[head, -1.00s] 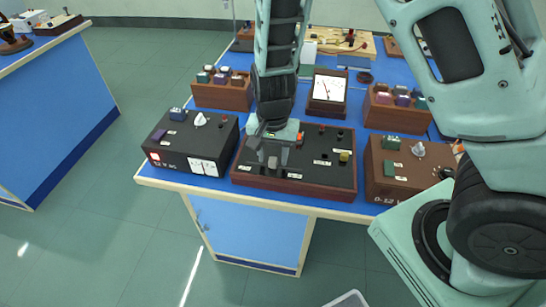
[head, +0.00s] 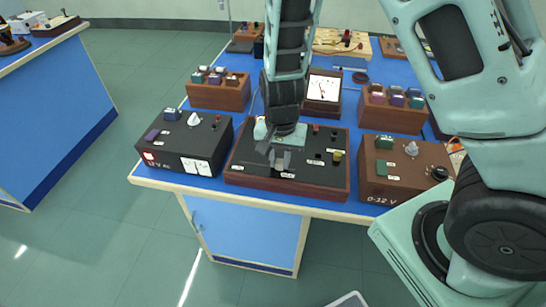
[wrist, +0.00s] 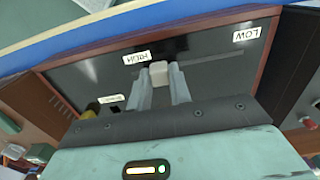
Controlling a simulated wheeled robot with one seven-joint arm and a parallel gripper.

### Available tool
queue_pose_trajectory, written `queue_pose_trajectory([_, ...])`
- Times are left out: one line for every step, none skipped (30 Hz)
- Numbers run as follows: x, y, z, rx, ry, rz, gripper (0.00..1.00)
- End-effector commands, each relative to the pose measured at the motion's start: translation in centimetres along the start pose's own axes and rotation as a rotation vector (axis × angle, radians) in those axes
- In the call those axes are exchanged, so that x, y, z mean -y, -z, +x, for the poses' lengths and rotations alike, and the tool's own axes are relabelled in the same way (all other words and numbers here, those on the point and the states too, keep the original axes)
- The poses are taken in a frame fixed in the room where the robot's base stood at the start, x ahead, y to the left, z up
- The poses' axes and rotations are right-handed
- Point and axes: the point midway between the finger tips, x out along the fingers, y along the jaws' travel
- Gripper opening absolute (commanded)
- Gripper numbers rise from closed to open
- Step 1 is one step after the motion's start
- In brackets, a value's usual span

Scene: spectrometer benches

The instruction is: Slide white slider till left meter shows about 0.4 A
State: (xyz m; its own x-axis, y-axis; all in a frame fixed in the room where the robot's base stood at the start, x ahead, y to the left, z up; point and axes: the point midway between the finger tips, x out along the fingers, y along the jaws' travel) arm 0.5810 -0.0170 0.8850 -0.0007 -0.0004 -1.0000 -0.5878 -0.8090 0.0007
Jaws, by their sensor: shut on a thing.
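The white slider (wrist: 159,74) stands on a dark panel between my fingertips, beside the HIGH label (wrist: 142,58). The LOW label (wrist: 252,33) is farther along the panel. My gripper (head: 279,160) is shut on the slider, pointing down over the brown-framed slider box (head: 232,172). The slider is hard to make out in the head view.
A brown 0-12 V box (head: 395,190) stands to the right. Wooden boxes with coloured blocks, one at left (head: 215,98) and one at right (head: 390,118), and a meter in a wooden case (head: 322,90) stand behind. The blue bench's front edge (head: 270,203) is close to the slider box.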

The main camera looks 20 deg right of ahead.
Motion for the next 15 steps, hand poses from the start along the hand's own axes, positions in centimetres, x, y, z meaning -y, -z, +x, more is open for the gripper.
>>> queue_pose_trajectory([-0.40, 0.06, 0.00, 0.000, 0.001, 0.004, 0.00])
queue_pose_trajectory([-0.55, 0.04, 0.00, 0.000, 0.001, 0.004, 0.00])
queue_pose_trajectory([-0.64, 0.01, -0.01, 0.000, 0.001, 0.002, 0.00])
queue_pose_trajectory([-0.64, 0.00, -0.02, 0.000, 0.001, 0.002, 0.00])
queue_pose_trajectory([-0.61, 0.00, -0.03, 0.000, 0.002, 0.001, 0.00])
queue_pose_trajectory([-0.57, 0.00, -0.04, -0.001, 0.002, 0.001, 0.00])
queue_pose_trajectory([-0.56, 0.00, -0.04, -0.001, 0.002, 0.001, 0.00])
queue_pose_trajectory([-0.55, 0.01, -0.05, -0.001, 0.002, 0.001, 0.00])
queue_pose_trajectory([-0.56, 0.01, -0.04, -0.001, 0.002, 0.001, 0.00])
queue_pose_trajectory([-0.56, 0.01, -0.04, -0.001, 0.002, 0.001, 0.00])
queue_pose_trajectory([-0.57, 0.01, -0.04, -0.001, 0.002, 0.000, 0.25])
queue_pose_trajectory([-0.58, 0.01, -0.04, -0.001, 0.002, 0.000, 0.37])
queue_pose_trajectory([-0.58, 0.01, -0.04, -0.001, 0.002, 0.000, 0.42])
queue_pose_trajectory([-0.58, 0.01, -0.04, -0.001, 0.002, 0.000, 0.42])
queue_pose_trajectory([-0.58, 0.01, -0.04, -0.001, 0.001, 0.000, 0.42])
